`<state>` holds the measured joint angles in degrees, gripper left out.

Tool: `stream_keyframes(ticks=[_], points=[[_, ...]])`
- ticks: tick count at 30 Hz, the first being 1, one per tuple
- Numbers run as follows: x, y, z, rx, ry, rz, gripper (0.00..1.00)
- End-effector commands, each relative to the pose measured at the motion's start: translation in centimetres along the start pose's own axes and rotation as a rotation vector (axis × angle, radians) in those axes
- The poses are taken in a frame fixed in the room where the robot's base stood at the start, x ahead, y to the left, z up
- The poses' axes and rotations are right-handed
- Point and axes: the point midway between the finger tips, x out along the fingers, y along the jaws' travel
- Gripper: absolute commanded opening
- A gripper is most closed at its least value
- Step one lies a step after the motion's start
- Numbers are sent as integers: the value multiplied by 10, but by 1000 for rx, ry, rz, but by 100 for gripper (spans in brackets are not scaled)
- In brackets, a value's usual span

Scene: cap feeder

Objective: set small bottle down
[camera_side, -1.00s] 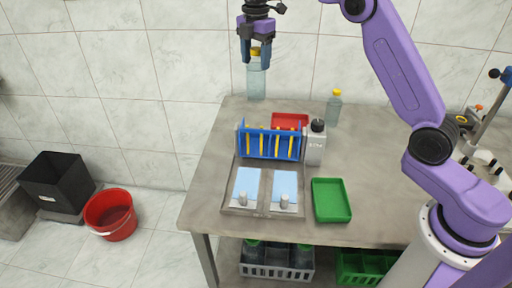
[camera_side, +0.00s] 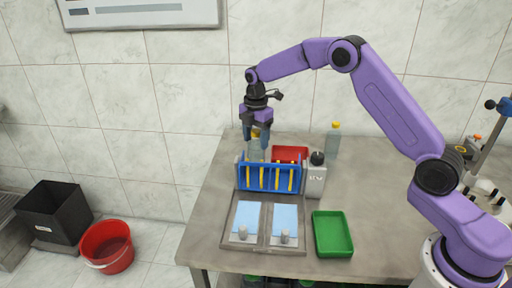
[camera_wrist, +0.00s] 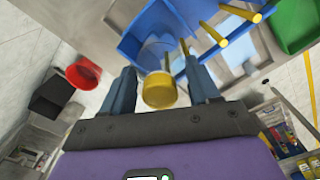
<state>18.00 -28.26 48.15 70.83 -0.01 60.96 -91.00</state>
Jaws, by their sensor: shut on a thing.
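My gripper (camera_side: 257,133) is shut on the small bottle (camera_side: 256,152), a clear bottle with a yellow cap. The bottle is upright behind the blue cap feeder (camera_side: 269,180) at the back left of the table.
A green tray (camera_side: 332,234) and two pale blue pads (camera_side: 284,220) lie in front. The table's left front is clear.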

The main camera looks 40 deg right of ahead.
Motion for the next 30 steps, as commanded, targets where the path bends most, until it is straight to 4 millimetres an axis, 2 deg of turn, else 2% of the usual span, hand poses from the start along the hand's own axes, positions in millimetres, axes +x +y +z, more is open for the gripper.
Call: stream_keyframes(ticks=[9, 21, 22, 23, 24, 30], points=[[35, -1, 0, -1, 0, -2, 0], [40, 0, 0, 0, 0, 0, 0], [40, 0, 0, 0, 0, 0, 70], [40, 0, 0, 0, 0, 0, 80], [40, 0, 0, 0, 0, 0, 86], [39, 0, 0, 0, 0, -1, 86]])
